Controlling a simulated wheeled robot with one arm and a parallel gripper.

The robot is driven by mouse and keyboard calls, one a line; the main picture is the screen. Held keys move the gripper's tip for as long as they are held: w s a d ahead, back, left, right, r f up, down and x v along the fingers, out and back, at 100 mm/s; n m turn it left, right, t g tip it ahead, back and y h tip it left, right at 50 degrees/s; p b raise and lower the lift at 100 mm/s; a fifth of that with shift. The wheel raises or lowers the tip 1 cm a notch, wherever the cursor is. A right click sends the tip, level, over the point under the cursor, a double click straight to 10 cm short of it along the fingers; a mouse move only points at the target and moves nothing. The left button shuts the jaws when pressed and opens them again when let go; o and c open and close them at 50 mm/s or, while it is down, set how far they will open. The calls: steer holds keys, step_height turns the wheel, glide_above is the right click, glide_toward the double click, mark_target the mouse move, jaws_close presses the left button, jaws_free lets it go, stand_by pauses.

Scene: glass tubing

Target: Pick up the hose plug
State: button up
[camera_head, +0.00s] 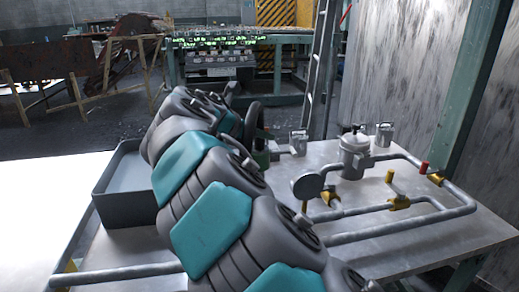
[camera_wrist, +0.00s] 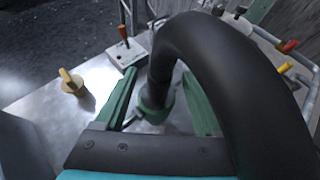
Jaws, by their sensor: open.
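What looks like the hose plug (camera_wrist: 232,75) is a thick black bent hose with a green collar at its lower end. In the wrist view it arches from the lower right across the picture, and its collar stands low over the metal table. My gripper (camera_wrist: 160,74) is open, with one green finger on each side of the collar. I cannot tell whether either finger touches it. In the head view the black curve of the hose (camera_head: 253,117) shows just behind my arm, which hides most of the gripper and the collar.
The metal table (camera_head: 400,235) carries grey pipes, brass valves and a grey canister (camera_head: 354,155) on the right. A grey tray (camera_head: 125,205) lies left of my arm. A yellow fitting (camera_wrist: 72,82) stands left of my gripper. A red-handled lever (camera_wrist: 124,45) is beyond it.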

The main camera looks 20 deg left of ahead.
steer(key=shift+x, duration=0.8)
jaws_close()
